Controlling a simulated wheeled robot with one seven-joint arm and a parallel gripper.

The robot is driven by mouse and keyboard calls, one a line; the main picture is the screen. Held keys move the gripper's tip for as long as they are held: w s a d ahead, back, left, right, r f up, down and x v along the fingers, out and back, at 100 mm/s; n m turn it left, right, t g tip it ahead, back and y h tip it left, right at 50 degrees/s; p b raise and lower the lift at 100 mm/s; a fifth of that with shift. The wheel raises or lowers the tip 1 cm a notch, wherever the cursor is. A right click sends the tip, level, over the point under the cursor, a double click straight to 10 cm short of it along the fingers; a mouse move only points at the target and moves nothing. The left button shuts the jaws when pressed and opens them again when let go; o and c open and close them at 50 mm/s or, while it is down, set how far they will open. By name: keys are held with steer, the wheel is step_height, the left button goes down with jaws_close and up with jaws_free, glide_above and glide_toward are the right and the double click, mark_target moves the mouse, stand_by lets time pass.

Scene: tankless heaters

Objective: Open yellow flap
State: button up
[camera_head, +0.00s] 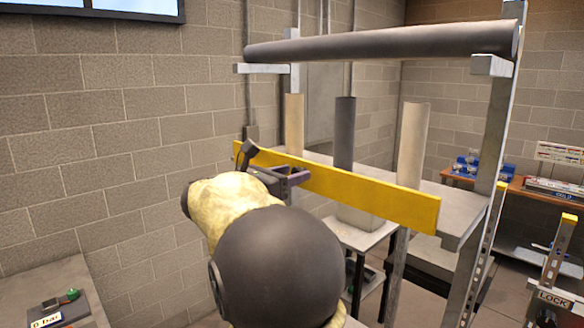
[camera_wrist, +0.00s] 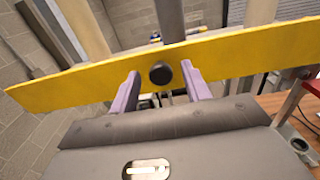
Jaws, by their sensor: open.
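The yellow flap (camera_head: 375,194) is a long flat bar across the front of a metal rack. In the wrist view the flap (camera_wrist: 240,44) runs across the whole picture, with a round black knob (camera_wrist: 160,73) on its face. My gripper (camera_wrist: 164,76) is open, its two purple fingers on either side of the knob, tips close to the flap. I cannot tell whether they touch it. In the head view my gripper (camera_head: 292,176) is at the flap's left half, and my arm hides part of the rack below. The knob is not clearly visible there.
A thick dark pipe (camera_head: 385,42) lies across the top of the rack. Upright tubes (camera_head: 412,145) stand behind the flap. A metal post (camera_head: 487,150) rises at the right. A table with a small device (camera_head: 55,310) is at lower left, beside a block wall.

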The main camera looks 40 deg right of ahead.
steer(key=shift+d, duration=0.45)
jaws_close()
steer(key=shift+w, duration=0.1)
